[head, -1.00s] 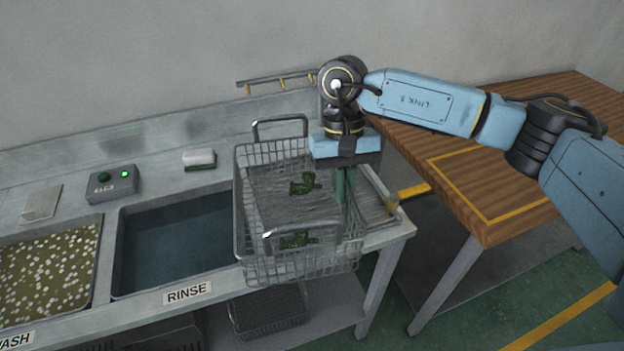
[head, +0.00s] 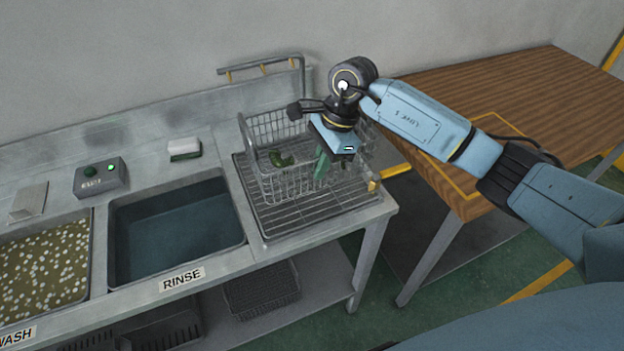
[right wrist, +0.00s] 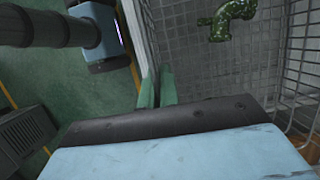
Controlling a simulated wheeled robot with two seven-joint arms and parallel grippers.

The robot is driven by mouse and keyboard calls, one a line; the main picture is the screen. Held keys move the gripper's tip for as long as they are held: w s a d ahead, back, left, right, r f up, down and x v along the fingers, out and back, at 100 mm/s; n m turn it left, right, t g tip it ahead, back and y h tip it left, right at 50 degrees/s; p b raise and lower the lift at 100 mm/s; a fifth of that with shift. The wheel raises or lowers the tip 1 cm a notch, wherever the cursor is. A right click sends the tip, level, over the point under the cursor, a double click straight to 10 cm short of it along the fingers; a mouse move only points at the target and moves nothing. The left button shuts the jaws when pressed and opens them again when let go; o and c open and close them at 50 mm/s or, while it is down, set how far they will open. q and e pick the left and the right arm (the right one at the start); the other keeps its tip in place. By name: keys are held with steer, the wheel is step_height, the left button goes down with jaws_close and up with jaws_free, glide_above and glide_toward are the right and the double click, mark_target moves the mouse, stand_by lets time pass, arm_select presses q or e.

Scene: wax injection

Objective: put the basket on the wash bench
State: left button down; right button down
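The wire basket (head: 275,185) is at the right end of the steel wash bench (head: 225,262), over the ribbed drain rack (head: 310,220), and appears to rest on it. Dark green wax parts (head: 281,160) lie inside; one shows in the right wrist view (right wrist: 228,18). My right gripper (head: 322,166) points down at the basket. In the right wrist view its green fingers (right wrist: 157,88) are close together on either side of the mesh wall's rim, shut on the basket. The basket's far right side is partly hidden behind my gripper. My left gripper is not in view.
Left of the rack are the rinse basin (head: 175,230) and a basin with white floating pieces (head: 40,270). A control box (head: 101,178) and a white block (head: 184,148) stand behind. A wooden table (head: 500,110) is at right. A dark crate (head: 262,290) sits below.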

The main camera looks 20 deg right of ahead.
mark_target(319, 188)
steer(key=shift+f, duration=3.65)
steer(key=c, duration=1.6)
jaws_free()
steer(key=shift+c, duration=0.2)
steer(key=v, duration=1.2)
steer(key=shift+b, duration=0.4)
